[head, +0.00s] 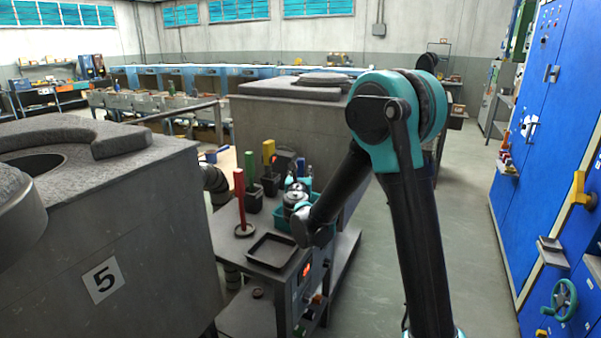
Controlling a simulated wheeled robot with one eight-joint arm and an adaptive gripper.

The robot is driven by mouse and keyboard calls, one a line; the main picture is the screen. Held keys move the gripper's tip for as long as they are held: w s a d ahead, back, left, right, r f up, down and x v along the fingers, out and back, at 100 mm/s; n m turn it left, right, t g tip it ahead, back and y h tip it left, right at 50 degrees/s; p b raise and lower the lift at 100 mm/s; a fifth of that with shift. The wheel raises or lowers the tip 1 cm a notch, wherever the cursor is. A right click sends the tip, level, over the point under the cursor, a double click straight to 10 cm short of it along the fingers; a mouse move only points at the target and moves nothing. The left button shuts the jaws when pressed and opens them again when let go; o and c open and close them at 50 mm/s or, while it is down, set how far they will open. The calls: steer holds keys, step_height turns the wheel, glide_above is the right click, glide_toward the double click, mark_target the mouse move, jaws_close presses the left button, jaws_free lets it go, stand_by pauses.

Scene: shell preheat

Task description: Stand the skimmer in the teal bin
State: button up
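The teal bin (281,224) stands on the grey work cart (228,237), and my wrist hides most of it. My gripper (297,183) is over or just behind the bin, small and partly hidden by my own wrist. I cannot tell whether its fingers are open or shut. I cannot pick out the skimmer for certain. Tall handles stand on the cart: a red one (239,198) on a round base, a green one (249,165) and a yellow one (268,152) in dark holders.
A shallow black tray (272,263) lies at the cart's near end. A large grey furnace block marked 5 (120,230) stands close on the left, and another block (290,118) stands behind the cart. Blue cabinets (550,130) line the right. The floor between is clear.

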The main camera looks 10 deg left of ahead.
steer(key=shift+r, duration=0.15)
steer(key=s, duration=1.2)
steer(key=s+d+f+m+g+h, duration=0.2)
steer(key=s+d+f+m+g, duration=0.1)
steer(key=d+m, duration=0.5)
steer(key=s+d+f+m+g+h, duration=0.25)
steer(key=d+m, duration=0.25)
steer(key=d, duration=0.5)
steer(key=s+d+f+m+g+h, duration=0.1)
steer(key=s+d+f+m+g, duration=0.2)
steer(key=d+m, duration=0.5)
steer(key=s+d+f+m+g+y, duration=0.1)
steer(key=s+f+m+g+y, duration=0.1)
steer(key=s+f+m, duration=0.3)
steer(key=s+d+f+m+g+y, duration=0.2)
steer(key=s+f+m+g, duration=0.1)
steer(key=s+m, duration=0.7)
steer(key=shift+s+f+m, duration=0.3)
steer(key=shift+s+f, duration=0.55)
steer(key=shift+s, duration=0.4)
steer(key=shift+y, duration=0.25)
